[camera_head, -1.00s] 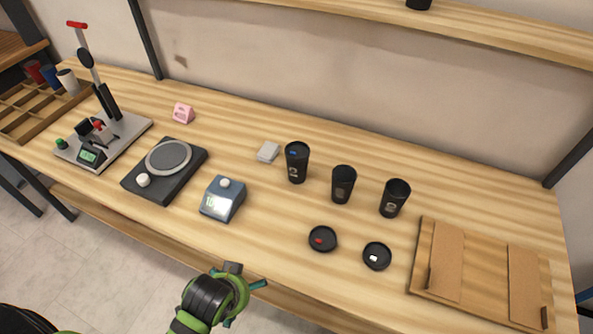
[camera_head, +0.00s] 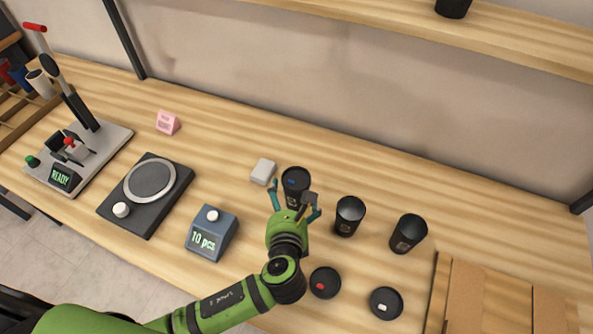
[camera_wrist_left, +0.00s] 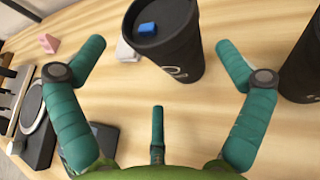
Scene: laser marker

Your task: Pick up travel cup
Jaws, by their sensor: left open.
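Three black travel cups stand upright on the wooden table. The left cup (camera_head: 295,177) has a lid with a blue tab; the middle cup (camera_head: 350,215) and the right cup (camera_head: 408,233) are open on top. My left gripper (camera_head: 295,201) is open right in front of the lidded cup and hides its lower part in the head view. In the left wrist view the lidded cup (camera_wrist_left: 175,48) stands beyond and between the spread teal fingers, with nothing held. Part of another black cup (camera_wrist_left: 304,68) shows at the right edge. My right gripper is not in view.
Two black lids, one with a red tab (camera_head: 325,282) and one with a white tab (camera_head: 386,303), lie in front of the open cups. A counter box (camera_head: 212,234), a black plate device (camera_head: 145,196) and a lever press (camera_head: 75,150) stand left.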

